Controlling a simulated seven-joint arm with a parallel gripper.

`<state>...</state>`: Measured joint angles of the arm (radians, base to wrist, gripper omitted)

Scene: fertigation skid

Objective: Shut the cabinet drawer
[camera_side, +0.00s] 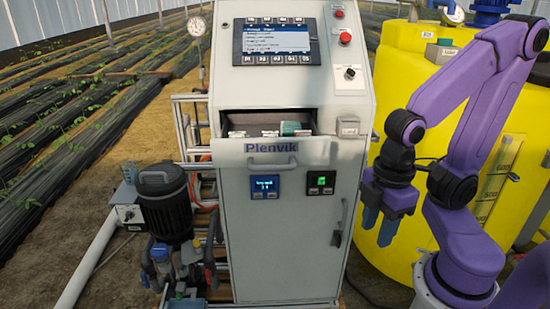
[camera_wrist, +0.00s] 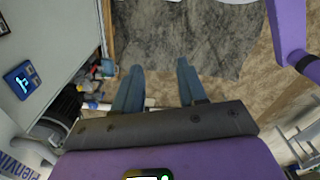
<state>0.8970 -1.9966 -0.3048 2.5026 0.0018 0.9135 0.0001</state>
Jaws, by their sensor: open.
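The cabinet drawer (camera_side: 272,150) is in the upper part of the light grey cabinet (camera_side: 290,240) in the side view. It stands open, pulled out toward the viewer, and packets or cards show inside it. Its front carries a curved grey handle (camera_side: 272,164) and the word Plenvik. My gripper (camera_side: 376,234) is to the right of the cabinet, lower than the drawer, pointing down, open and empty. In the wrist view my gripper (camera_wrist: 158,88) shows two blue fingers spread apart above the floor. The drawer itself I cannot clearly make out in the wrist view.
A control screen (camera_side: 276,42) and a red button (camera_side: 345,38) sit above the drawer. Two small displays sit below it, with a door handle (camera_side: 340,222) at the right. A yellow tank (camera_side: 415,75) stands behind my arm. A black pump (camera_side: 165,200) stands left of the cabinet.

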